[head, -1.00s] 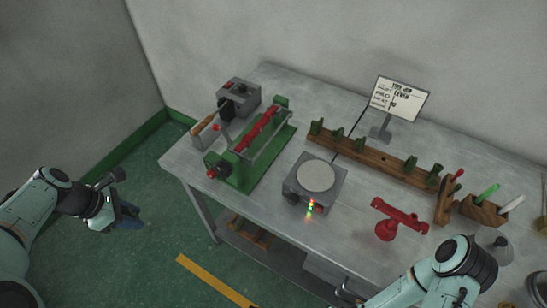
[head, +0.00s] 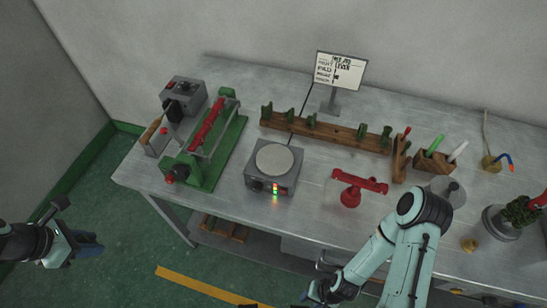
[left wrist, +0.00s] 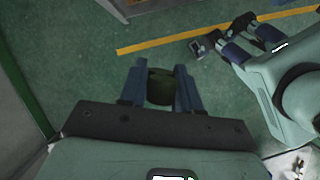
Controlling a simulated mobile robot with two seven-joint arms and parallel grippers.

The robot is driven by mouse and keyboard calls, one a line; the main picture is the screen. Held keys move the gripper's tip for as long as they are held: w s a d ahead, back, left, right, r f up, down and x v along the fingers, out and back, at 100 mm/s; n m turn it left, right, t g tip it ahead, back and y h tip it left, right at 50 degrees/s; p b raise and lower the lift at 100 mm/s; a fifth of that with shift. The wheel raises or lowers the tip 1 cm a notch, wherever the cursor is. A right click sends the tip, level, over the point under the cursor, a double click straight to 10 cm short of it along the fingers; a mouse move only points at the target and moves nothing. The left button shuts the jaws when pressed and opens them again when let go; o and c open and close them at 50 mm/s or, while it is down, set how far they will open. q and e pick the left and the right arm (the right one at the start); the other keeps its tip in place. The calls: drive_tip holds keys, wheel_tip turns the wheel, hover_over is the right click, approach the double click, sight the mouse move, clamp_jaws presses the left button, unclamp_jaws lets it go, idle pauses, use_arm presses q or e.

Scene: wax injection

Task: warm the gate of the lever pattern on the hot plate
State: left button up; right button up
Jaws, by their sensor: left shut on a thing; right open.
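My left gripper (head: 88,245) hangs over the floor left of the bench in the head view. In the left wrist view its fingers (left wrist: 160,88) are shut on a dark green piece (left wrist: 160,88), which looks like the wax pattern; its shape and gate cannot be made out. The hot plate (head: 274,160), a grey box with a round pale top and small lit lights, stands on the bench, its top bare and well apart from my left gripper. My right gripper (head: 316,292) is low at the bench's front edge, partly cut off, open and apart from the bench objects.
A green injection fixture (head: 196,172) and grey machine (head: 184,92) stand left of the hot plate. Behind is a wooden rack (head: 340,135) with several green pieces. A red stand (head: 352,192) is to the right. A sign (head: 340,70) reads "LEVER".

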use_arm(q)
drive_tip(key=shift+f+b, duration=0.7)
drive_tip(key=shift+f, duration=0.5)
idle(1.1)
drive_tip(key=shift+f+p, duration=0.2)
drive_tip(key=shift+p, duration=0.85)
idle(4.7)
